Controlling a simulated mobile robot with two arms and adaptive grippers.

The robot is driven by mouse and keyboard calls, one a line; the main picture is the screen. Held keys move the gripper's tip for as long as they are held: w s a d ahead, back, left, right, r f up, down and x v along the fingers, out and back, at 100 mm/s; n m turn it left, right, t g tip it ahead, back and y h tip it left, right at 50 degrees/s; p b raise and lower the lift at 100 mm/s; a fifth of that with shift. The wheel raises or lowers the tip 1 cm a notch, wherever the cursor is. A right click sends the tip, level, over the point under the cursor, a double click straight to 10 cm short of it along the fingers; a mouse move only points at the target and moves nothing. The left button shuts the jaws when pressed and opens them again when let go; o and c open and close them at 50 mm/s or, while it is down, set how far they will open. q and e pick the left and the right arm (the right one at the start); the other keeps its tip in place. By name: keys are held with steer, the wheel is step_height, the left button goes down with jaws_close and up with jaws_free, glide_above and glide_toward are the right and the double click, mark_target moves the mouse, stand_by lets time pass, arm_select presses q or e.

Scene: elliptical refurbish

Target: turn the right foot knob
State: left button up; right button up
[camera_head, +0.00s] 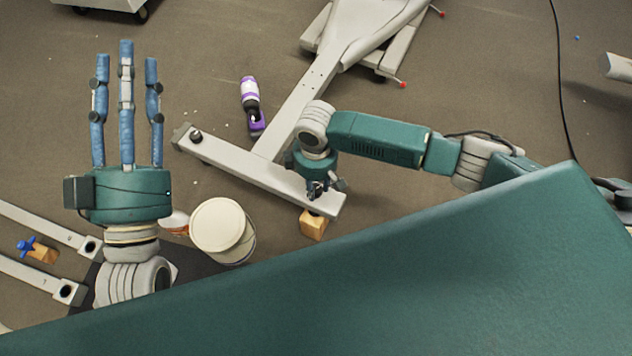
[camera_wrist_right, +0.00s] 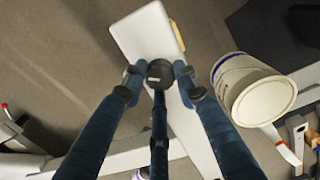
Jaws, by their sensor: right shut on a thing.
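The elliptical's pale grey foot bar (camera_head: 240,165) lies slantwise on the floor. A dark knob (camera_head: 196,136) sits at its left end. My right gripper (camera_head: 319,188) points down at the bar's right end. In the right wrist view, the dark round right foot knob (camera_wrist_right: 160,73) stands between my blue fingertips, which are shut on it from the sides; a third finger reaches it from below. In the head view this knob is mostly hidden by the gripper. My left gripper (camera_head: 126,65) is open and empty, its three blue fingers straight and apart.
A wooden block (camera_head: 313,225) is by the bar's right end. A white bucket (camera_head: 218,226) stands left of it. A purple and white bottle (camera_head: 251,103) lies behind the bar.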

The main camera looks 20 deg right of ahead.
steer(key=shift+a+r+n+p, duration=0.25)
steer(key=shift+n+p, duration=0.45)
steer(key=shift+p, duration=0.2)
arm_select(q)
step_height(320, 180, down, 19)
steer(key=a+g+y+p, duration=0.2)
steer(key=a+g+y, duration=0.1)
steer(key=g, duration=0.7)
arm_select(e)
steer(key=shift+n, duration=0.6)
steer(key=shift+n+p, duration=0.5)
steer(key=shift+n, duration=0.2)
steer(key=shift+a+f+n+p, duration=0.1)
steer(key=shift+n+p, duration=0.45)
steer(key=shift+n, duration=0.15)
arm_select(q)
steer(key=s+a+f+n+g+y, duration=0.1)
steer(key=s+a+f+g+y, duration=0.1)
steer(key=s+a+f+g, duration=0.2)
steer(key=shift+s+a+f+g+y, duration=0.25)
steer(key=shift+s+f+g, duration=1.45)
steer(key=shift+s+f, duration=2.35)
steer(key=shift+s+d+r, duration=0.1)
steer(key=shift+s+r, duration=0.5)
arm_select(e)
steer(key=o, duration=1.1)
steer(key=shift+a, duration=0.1)
steer(key=shift+o, duration=0.3)
